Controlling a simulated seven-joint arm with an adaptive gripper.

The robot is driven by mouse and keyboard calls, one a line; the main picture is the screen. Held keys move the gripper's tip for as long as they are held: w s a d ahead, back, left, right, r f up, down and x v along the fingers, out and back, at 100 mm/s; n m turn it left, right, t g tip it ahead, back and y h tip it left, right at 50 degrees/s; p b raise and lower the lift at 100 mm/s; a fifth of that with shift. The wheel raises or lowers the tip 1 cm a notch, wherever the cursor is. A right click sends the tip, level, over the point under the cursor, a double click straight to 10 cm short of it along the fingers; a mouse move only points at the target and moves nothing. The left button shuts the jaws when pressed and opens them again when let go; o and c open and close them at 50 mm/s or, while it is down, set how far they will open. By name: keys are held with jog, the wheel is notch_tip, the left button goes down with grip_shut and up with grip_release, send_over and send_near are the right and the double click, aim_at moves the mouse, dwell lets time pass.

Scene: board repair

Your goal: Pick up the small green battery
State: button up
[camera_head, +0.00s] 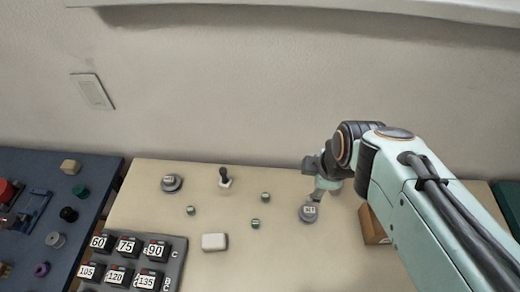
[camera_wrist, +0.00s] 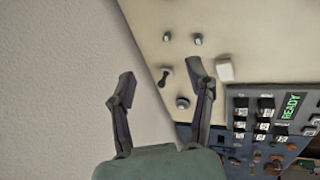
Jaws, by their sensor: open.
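Three small green cylinders lie on the beige tabletop and could be the battery; I cannot tell which one is. In the head view one is at the left (camera_head: 191,210), one in the middle (camera_head: 255,223), and one farther back (camera_head: 265,197). Two small green pieces show in the wrist view, one at the top (camera_wrist: 167,37) and one just right of it (camera_wrist: 198,39). My gripper (camera_wrist: 161,82) is open and empty, its two fingers spread wide. In the head view it is at the right, apart from the green cylinders.
A round grey piece with a label (camera_head: 308,212) is near my gripper. A black-handled joystick (camera_head: 224,178), another round piece (camera_head: 171,183) and a white block (camera_head: 214,242) stand on the table. A numbered key panel (camera_head: 178,262) is front left, a brown box (camera_head: 375,225) right. The wall is behind.

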jog(key=w+a+f+n, duration=0.5)
jog(key=w+f+n, duration=0.1)
jog(key=f, duration=0.1)
jog(key=n+g+h, duration=0.1)
jog(key=n+g, duration=0.2)
jog(key=g, duration=0.1)
send_over(255, 222)
notch_tip(255, 222, down, 12)
jog(key=shift+f, duration=0.2)
notch_tip(255, 222, down, 6)
jog(key=shift+f, duration=0.2)
grip_shut()
